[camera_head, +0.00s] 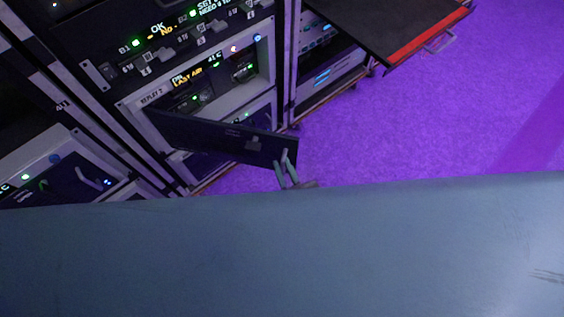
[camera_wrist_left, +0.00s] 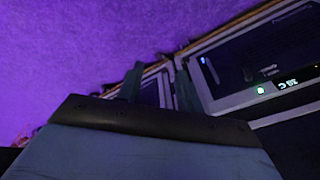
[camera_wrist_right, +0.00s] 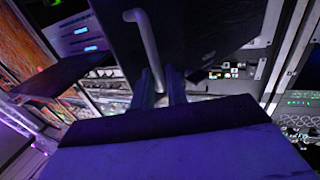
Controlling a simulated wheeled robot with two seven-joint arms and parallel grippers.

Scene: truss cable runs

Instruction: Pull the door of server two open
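The door (camera_head: 220,138) of server two is a dark panel on the unit labelled REPLAY 2 (camera_head: 152,96). It stands swung well out from the rack, hinged at its left side. Its grey bar handle (camera_wrist_right: 145,40) is near the free edge. My right gripper (camera_head: 286,175) is at that handle; in the right wrist view its fingers (camera_wrist_right: 160,88) are close together with the handle's end between them. My left gripper (camera_wrist_left: 158,88) is out of the head view; the left wrist view shows its fingers apart with nothing between them.
The unit's lit interior (camera_head: 215,85) shows behind the door. Another closed unit with a handle (camera_head: 90,178) is at the lower left. A dark shelf with a red edge (camera_head: 425,37) juts out at the upper right. The purple floor (camera_head: 430,125) is clear.

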